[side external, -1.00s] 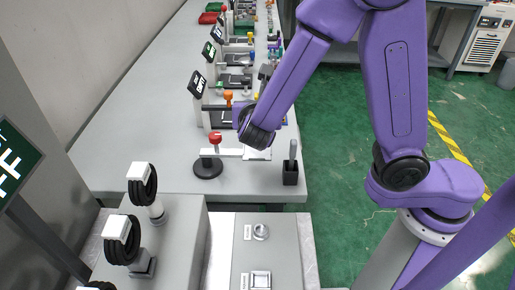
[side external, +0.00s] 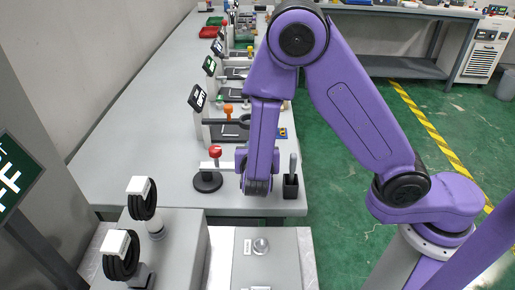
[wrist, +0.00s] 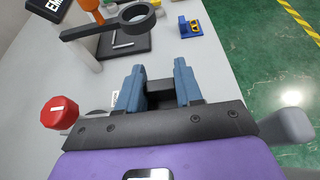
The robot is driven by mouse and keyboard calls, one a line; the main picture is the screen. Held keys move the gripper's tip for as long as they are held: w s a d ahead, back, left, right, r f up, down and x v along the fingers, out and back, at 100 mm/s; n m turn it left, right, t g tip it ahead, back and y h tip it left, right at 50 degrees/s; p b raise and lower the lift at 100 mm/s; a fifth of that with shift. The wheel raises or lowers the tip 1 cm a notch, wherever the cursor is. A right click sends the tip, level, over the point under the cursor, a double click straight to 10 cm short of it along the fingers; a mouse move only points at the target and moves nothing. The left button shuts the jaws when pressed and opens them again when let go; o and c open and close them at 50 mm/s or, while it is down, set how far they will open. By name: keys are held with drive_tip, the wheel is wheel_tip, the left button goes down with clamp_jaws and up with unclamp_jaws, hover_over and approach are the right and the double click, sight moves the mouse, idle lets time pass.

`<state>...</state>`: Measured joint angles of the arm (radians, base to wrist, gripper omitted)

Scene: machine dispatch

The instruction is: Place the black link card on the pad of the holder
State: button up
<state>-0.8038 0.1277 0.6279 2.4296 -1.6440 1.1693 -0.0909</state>
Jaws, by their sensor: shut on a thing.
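My gripper (wrist: 158,76) has two blue fingers. It is shut on a small dark piece (wrist: 159,90), which looks like the black link card; little of it shows. In the side view my wrist hides the fingers and the card. My gripper is over the near end of the long table. A stand with a round black base (side external: 208,182) and a red knob (side external: 215,152) is just left of my wrist. It is partly hidden in the wrist view, where the red knob (wrist: 60,112) shows at left. I cannot tell which piece is the holder's pad.
Beyond is a station with a dark tray (wrist: 124,44), magnifier ring (wrist: 138,15) and orange knob (side external: 228,108). A blue-and-yellow piece (wrist: 190,27) is beside it. The table's left part is clear.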

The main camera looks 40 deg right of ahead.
drive_tip(key=shift+f, duration=0.1)
drive_tip(key=o, duration=1)
drive_tip(key=v, duration=1.2)
